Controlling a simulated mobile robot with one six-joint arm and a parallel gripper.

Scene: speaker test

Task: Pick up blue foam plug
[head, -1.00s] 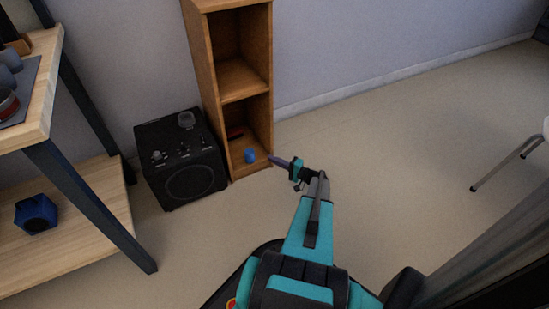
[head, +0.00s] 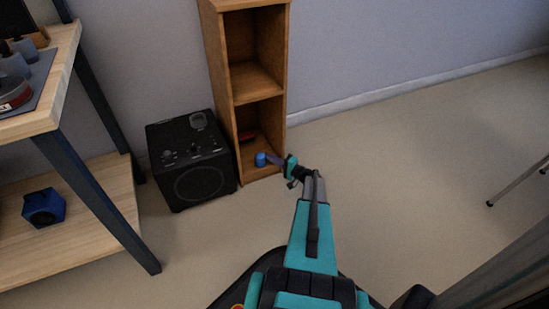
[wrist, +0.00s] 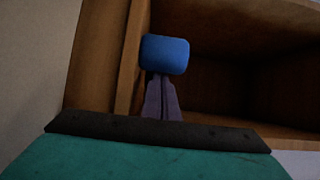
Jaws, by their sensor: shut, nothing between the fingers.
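The blue foam plug (head: 261,159) stands in the bottom compartment of the wooden shelf (head: 243,184), near its front edge. In the wrist view the plug (wrist: 166,55) is just beyond my fingertips. My gripper (head: 271,159) reaches into the compartment from the right. Its fingers are shut together with nothing between them, and the tips (wrist: 162,78) end at the plug's near side. I cannot tell whether they touch it. The plug hides what lies right behind it.
A black speaker (head: 190,160) stands on the floor left of the shelf. A dark red item (head: 248,137) lies deeper in the same compartment. A wooden workbench (head: 60,100) is at the left with a blue object (head: 43,207) on its lower board. The floor to the right is largely clear.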

